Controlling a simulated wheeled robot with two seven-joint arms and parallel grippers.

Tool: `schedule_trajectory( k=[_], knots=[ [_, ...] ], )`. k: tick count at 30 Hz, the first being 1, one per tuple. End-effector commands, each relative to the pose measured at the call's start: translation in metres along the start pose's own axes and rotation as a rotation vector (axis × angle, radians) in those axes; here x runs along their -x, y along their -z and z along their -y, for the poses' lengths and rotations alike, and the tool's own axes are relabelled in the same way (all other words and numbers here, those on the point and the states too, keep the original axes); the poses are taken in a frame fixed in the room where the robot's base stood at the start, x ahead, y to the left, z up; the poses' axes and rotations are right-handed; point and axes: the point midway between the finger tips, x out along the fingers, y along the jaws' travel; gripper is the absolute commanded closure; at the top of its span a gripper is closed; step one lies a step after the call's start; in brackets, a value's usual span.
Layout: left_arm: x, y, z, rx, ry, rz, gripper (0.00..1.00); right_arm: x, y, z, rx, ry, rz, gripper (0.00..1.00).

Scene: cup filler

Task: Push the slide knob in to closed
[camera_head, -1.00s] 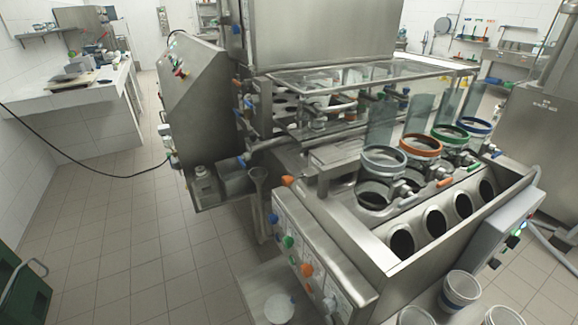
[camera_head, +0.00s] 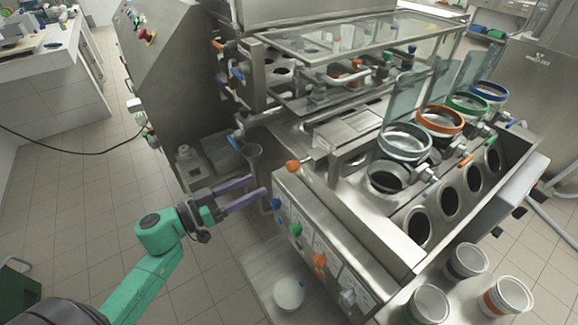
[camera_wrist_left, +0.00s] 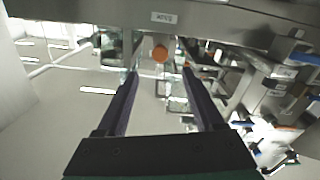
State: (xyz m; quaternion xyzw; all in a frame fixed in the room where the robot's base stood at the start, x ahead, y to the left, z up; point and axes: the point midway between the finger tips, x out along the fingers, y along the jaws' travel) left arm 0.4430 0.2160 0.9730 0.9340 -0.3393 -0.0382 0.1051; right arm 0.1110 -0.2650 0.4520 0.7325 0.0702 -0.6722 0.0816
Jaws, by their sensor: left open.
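My left gripper (camera_head: 258,187) reaches in from the left with its two purple fingers apart and nothing between them. It is left of the front panel's upper corner, a short way from an orange knob (camera_head: 292,167) that sticks out at the machine's near left corner. This looks like the slide knob, but I cannot read a label that confirms it. In the left wrist view an orange round knob (camera_wrist_left: 160,54) sits beyond and between the open fingertips (camera_wrist_left: 160,72), apart from them, under a small label. My right gripper is not in view.
Cups (camera_head: 428,303) stand at the lower right.

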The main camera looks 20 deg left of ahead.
Motion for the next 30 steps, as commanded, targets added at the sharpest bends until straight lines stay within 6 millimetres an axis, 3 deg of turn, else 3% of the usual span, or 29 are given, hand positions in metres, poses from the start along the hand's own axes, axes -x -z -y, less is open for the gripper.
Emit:
schedule_trajectory(
  k=[6,12,16,23,28,29,30],
  knots=[
    [-0.060,0.005,0.000,0.000,0.001,-0.007,0.31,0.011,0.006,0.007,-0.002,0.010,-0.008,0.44],
    [-0.103,0.003,0.002,0.002,0.004,-0.005,0.31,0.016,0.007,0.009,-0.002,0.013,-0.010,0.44],
    [-0.115,0.001,0.002,0.002,0.004,-0.002,0.31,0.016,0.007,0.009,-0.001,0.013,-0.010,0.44],
    [-0.116,0.000,0.001,0.002,0.004,-0.002,0.31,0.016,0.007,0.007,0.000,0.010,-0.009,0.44],
    [-0.116,0.000,0.002,0.002,0.004,-0.002,0.92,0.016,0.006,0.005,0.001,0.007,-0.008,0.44],
    [-0.116,0.000,0.002,0.002,0.004,-0.002,1.00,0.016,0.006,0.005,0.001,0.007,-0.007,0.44],
    [-0.116,0.000,0.002,0.002,0.004,-0.002,1.00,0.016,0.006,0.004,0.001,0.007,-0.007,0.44]
  ],
)
